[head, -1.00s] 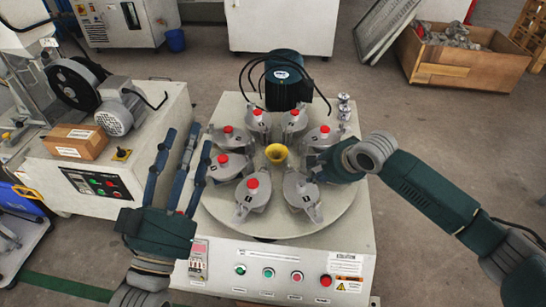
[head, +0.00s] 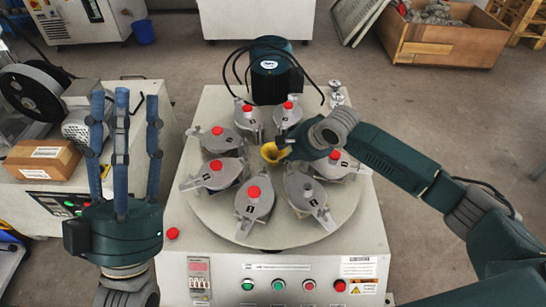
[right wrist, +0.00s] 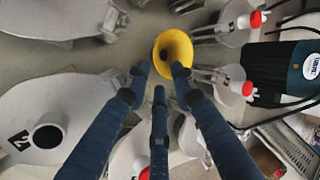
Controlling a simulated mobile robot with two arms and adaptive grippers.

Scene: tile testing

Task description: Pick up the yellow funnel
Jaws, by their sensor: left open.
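The yellow funnel (head: 270,152) stands at the middle of the round disc in the head view, partly hidden by my right gripper. In the right wrist view the funnel (right wrist: 174,52) shows its wide round mouth and dark hole, just beyond the fingertips. My right gripper (right wrist: 159,78) has its fingers apart, with one fingertip overlapping the funnel's near rim; whether it touches cannot be told. My left gripper (head: 124,105) is open and empty, fingers pointing up the picture, left of the disc.
Several grey fixtures with red knobs (head: 253,192) ring the funnel on the disc (head: 205,205), close to my right gripper. A dark motor with cables (head: 270,70) stands behind. A cardboard box (head: 42,158) sits on the left machine. A wooden crate (head: 440,45) is at the back right.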

